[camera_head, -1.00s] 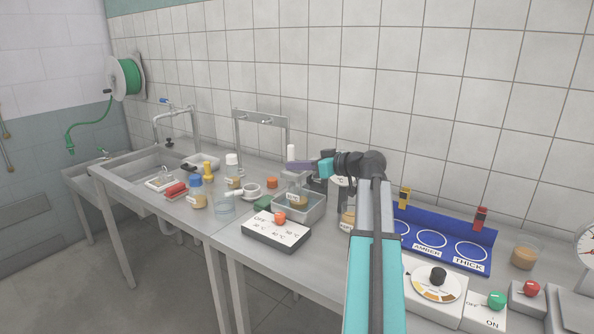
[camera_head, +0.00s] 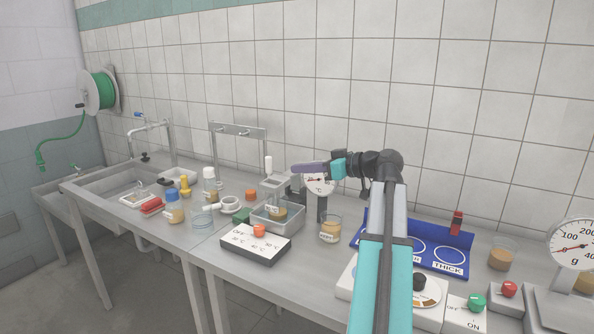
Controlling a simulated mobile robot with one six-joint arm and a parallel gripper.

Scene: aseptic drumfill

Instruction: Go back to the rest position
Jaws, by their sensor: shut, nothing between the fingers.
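My gripper (camera_head: 298,169) is at the end of my teal and grey arm, raised over the middle of the steel bench. It points left, with its purple-grey fingers seen side-on against the tiled wall. It is shut and holds nothing. It hovers in front of a round dial thermometer (camera_head: 319,182) marked °C, partly covering it. No object touches the fingers as far as I can see.
Below are a metal bath (camera_head: 262,219) with a jar in it, a control box (camera_head: 254,246) with an orange knob, and a labelled jar (camera_head: 330,229). Right are a blue rack (camera_head: 451,243), a dial panel (camera_head: 433,291) and a scale (camera_head: 574,247). Bottles and a sink (camera_head: 108,188) are left.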

